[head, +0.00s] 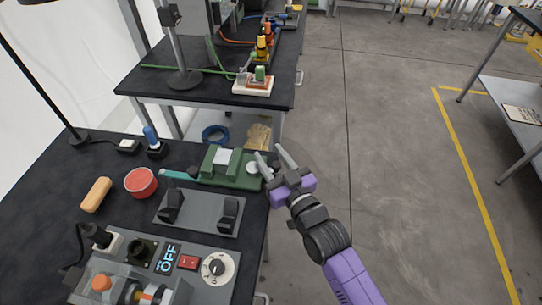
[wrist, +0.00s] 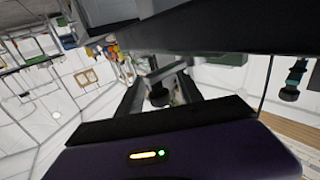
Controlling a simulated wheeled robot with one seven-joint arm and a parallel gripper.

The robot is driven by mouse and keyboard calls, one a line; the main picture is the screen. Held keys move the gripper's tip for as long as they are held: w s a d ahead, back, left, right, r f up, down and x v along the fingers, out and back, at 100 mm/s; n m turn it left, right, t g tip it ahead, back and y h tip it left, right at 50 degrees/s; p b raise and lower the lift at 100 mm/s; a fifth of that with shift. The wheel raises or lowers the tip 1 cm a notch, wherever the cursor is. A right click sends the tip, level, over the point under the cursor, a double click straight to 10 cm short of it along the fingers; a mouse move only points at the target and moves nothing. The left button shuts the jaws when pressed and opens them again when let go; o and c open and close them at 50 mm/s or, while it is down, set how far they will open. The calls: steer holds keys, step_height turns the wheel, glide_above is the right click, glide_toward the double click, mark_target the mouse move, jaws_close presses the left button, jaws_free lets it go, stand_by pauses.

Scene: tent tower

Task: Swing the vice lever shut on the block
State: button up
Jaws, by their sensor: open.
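The green vice (head: 240,178) stands near the right edge of the dark bench. A pale grey block (head: 223,157) sits between its upright green jaws; I cannot tell if both jaws touch it. A teal bar, seemingly the lever (head: 179,175), sticks out from the vice's left side. A whitish round part (head: 253,168) is at its right end. My gripper (head: 270,153) is open and empty beside that right end, away from the teal bar. In the wrist view my fingers (wrist: 158,84) are spread, with a dark round part between or beyond them that I cannot identify.
A grey plate with two black brackets (head: 200,212) lies in front of the vice. A red bowl (head: 141,182), a tan oblong thing (head: 96,194) and a blue-handled tool (head: 152,138) stand left. A control box (head: 180,262) is nearest.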

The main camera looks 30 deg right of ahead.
jaws_close()
stand_by(1.3)
